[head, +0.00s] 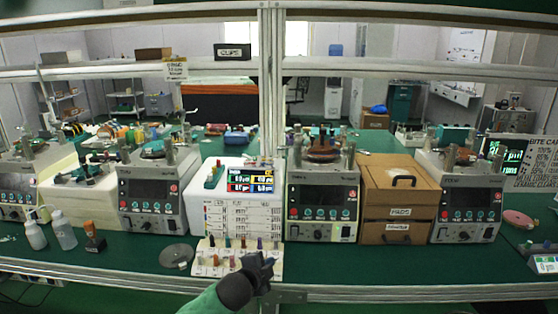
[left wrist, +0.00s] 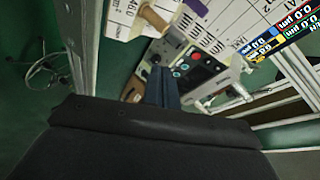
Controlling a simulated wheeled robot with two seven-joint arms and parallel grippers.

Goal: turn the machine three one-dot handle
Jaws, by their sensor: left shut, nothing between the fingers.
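Several grey machines with dark screens and rows of buttons stand along the green bench. The third from the left (head: 321,207) is right of the centre post; I take it as machine three. Its one-dot handle cannot be made out at this size. My left gripper (head: 263,266) is shut and empty, low at the front edge of the bench, left of and in front of that machine. In the left wrist view its closed fingers (left wrist: 161,88) point at a machine panel (left wrist: 188,66) with red and teal buttons; no contact is visible. My right gripper is out of view.
A white drawer cabinet (head: 232,218) stands left of machine three, brown drawers (head: 398,210) right of it. A white board (head: 212,262) with coloured pegs lies beside my left gripper. A grey disc (head: 176,256) and bottles (head: 63,230) are farther left. A metal post (head: 271,90) rises mid-bench.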

